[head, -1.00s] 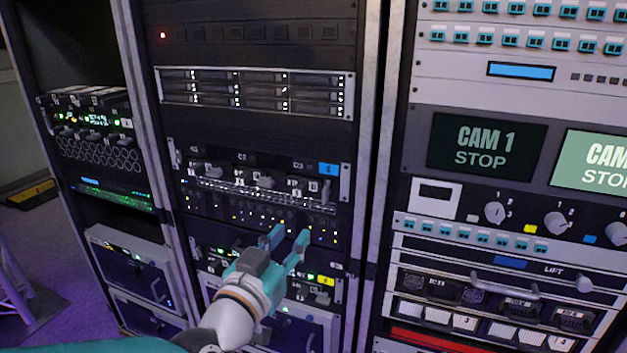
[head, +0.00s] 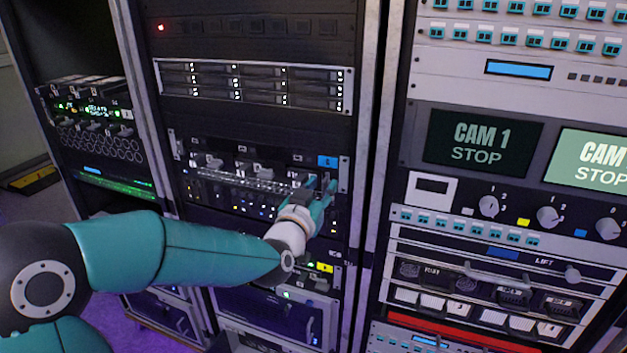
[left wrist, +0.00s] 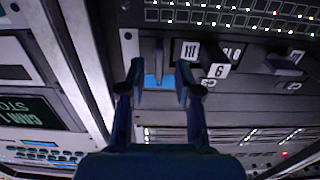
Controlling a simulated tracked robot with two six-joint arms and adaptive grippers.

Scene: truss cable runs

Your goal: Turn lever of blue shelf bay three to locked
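The blue-tagged shelf (head: 248,170) is a dark rack panel with a row of levers; its blue tag (head: 327,160) is at its upper right. My left gripper (head: 319,184) is at the right end of this shelf, just below the tag. In the left wrist view my left gripper (left wrist: 160,68) has its fingers apart. A narrow grey lever (left wrist: 159,55) shows between the fingertips, beside a white III label (left wrist: 190,50). I cannot tell whether either finger touches it. In the head view the fingers largely hide this lever. My right gripper is not in view.
Other levers (left wrist: 285,64) stand beside this one on the same shelf. A yellow-tagged shelf (head: 324,267) lies below, and a grey drive unit (head: 250,86) above. A metal rack post (head: 375,150) and a panel with screens (head: 484,146) stand close on the right.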

